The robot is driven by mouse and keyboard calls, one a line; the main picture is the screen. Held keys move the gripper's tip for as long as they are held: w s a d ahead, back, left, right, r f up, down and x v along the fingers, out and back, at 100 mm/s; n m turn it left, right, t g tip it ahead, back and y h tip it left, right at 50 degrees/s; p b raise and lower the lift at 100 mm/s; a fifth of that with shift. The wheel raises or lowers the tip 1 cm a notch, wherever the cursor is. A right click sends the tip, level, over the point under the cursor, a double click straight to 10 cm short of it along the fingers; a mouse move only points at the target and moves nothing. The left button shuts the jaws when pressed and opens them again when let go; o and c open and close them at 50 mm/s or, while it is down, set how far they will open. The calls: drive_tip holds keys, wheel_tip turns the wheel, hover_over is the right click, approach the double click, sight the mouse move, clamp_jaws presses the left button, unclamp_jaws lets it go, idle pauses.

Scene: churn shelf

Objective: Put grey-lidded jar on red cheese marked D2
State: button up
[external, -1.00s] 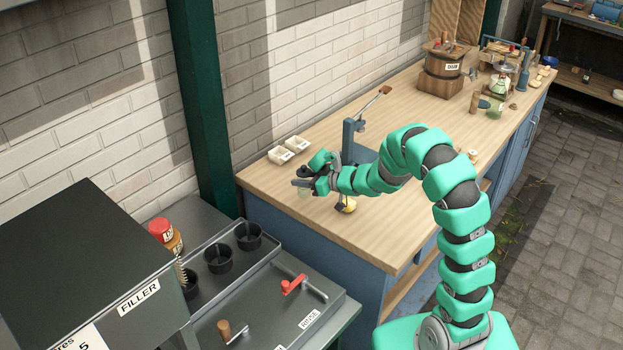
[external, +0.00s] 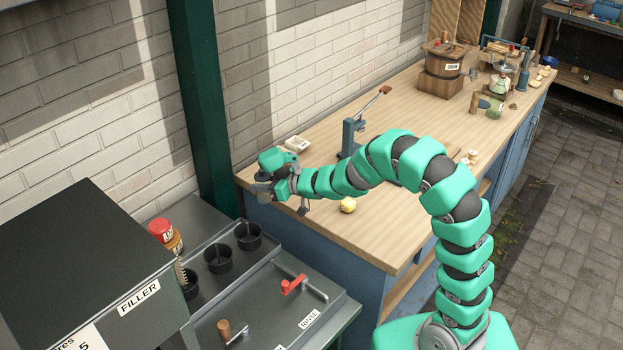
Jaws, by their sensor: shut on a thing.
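My gripper (external: 264,187) is above the left front corner of the wooden bench, with its fingers pointing left. It is shut on a small greyish thing that looks like the grey-lidded jar; the fingers hide most of it, and its lid is not clear. I cannot make out a red cheese marked D2. A small yellow round thing (external: 348,205) sits on the bench, right of and below my gripper.
A wooden churn (external: 441,72) stands farther back. Left are the filler (external: 85,270), black cups (external: 218,258) and a red-topped jar (external: 160,230). Bare bench lies between press and churn.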

drive_tip(key=s+a+r+n+g+y, duration=0.1)
drive_tip(key=s+a+r, duration=0.3)
drive_tip(key=s+a, duration=0.45)
drive_tip(key=s+a+r+n+g, duration=0.1)
drive_tip(key=s+a+r, duration=0.3)
drive_tip(key=s+a, duration=0.4)
hover_over(159, 225)
wheel_tip(159, 225, down, 2)
drive_tip(key=shift+a+f+b, duration=0.1)
drive_tip(key=shift+f+b, duration=1.2)
drive_tip(key=shift+f, duration=0.4)
drive_tip(key=shift+w+f, duration=0.1)
drive_tip(key=shift+f, duration=0.05)
drive_tip(key=o, duration=1.1)
drive_tip(key=shift+c, duration=0.2)
